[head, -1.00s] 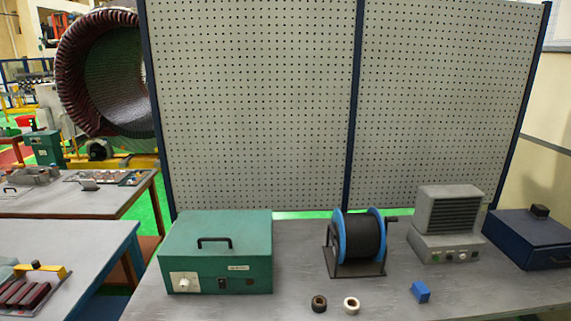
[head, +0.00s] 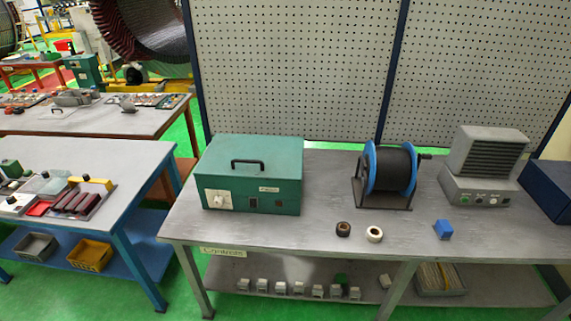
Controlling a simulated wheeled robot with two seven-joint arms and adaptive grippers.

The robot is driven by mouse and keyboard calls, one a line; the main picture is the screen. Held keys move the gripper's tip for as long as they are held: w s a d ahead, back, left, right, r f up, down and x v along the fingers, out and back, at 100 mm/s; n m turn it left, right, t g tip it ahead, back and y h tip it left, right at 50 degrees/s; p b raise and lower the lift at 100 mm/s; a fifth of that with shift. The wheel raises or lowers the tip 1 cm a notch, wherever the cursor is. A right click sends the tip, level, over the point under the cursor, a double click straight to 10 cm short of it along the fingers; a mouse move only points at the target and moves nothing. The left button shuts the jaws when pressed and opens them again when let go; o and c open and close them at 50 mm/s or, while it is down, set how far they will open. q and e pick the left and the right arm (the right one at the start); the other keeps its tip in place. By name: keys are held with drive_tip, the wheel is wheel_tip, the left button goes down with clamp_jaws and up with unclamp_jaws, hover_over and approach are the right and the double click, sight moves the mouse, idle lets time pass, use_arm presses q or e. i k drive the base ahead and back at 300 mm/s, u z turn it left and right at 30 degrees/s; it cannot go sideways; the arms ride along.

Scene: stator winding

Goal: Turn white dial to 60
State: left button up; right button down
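The white dial (head: 218,201) is on a pale plate at the left of the front face of a green box (head: 275,197). The box has a black handle on its lid and stands on the grey table, left of its middle. The dial's setting is too small to read. Neither of my grippers shows in the head view.
On the same grey table (head: 330,222) are a blue-rimmed black cable reel (head: 391,170), a dark roll (head: 343,229), a white roll (head: 375,233), a blue block (head: 443,229) and a grey heater-like unit (head: 487,165). A blue-legged table (head: 110,160) stands left, across a gap of green floor.

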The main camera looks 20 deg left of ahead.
sight(218, 202)
drive_tip(key=z, duration=1.4)
drive_tip(key=i, duration=1.2)
drive_tip(key=u, duration=5)
drive_tip(key=i, duration=2.6)
drive_tip(key=z, duration=0.1)
